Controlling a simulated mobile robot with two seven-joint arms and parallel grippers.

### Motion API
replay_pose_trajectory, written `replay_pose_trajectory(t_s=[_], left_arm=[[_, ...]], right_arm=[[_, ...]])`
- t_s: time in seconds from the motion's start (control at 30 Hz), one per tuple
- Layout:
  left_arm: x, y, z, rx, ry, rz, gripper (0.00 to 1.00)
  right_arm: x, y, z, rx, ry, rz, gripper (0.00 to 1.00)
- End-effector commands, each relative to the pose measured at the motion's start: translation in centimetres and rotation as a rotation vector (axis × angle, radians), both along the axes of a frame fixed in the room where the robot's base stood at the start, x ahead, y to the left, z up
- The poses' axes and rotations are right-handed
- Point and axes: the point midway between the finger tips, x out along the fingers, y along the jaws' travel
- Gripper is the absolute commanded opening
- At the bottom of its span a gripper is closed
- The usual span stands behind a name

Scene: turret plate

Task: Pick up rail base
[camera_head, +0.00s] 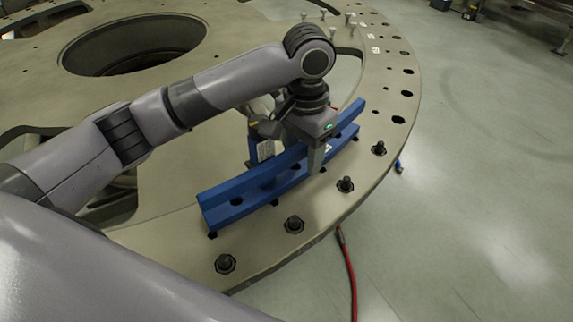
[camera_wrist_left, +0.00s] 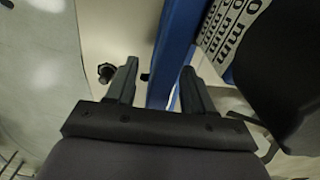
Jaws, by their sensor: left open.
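The blue rail base (camera_head: 238,190) is a long, slightly curved bar with an upright wall, lying along the outer edge of the turret plate (camera_head: 185,190). My left gripper (camera_head: 316,155) points down over the rail base, right of its middle. In the left wrist view, the two dark fingers of the left gripper (camera_wrist_left: 160,74) are apart, with the blue rail base (camera_wrist_left: 174,45) running between them. Whether a finger touches it I cannot tell. My left arm and gripper hide part of the rail base. The right gripper is not in view.
Dark bolts (camera_head: 294,224) stand along the plate's rim beside the rail base. A large round hole (camera_head: 135,45) opens in the plate. A red cable (camera_head: 348,265) lies on the floor. The floor at right is mostly clear.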

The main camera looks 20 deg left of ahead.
Motion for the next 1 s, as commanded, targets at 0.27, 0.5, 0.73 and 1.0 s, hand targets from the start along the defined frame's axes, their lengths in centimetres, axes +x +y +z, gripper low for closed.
replay_pose_trajectory(t_s=[0.27,0.5,0.73,1.0], left_arm=[[0.02,0.01,-0.48,0.0,-0.001,0.0,0.53],[0.02,0.01,-0.45,0.0,-0.001,0.0,0.0],[0.02,0.01,-0.42,0.0,-0.001,0.002,0.0],[0.03,0.02,-0.4,0.0,-0.001,0.003,0.0]], right_arm=[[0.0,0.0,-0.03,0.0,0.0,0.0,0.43],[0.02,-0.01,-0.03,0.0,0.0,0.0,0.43],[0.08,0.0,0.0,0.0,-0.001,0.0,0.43],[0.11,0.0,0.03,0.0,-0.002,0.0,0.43]])
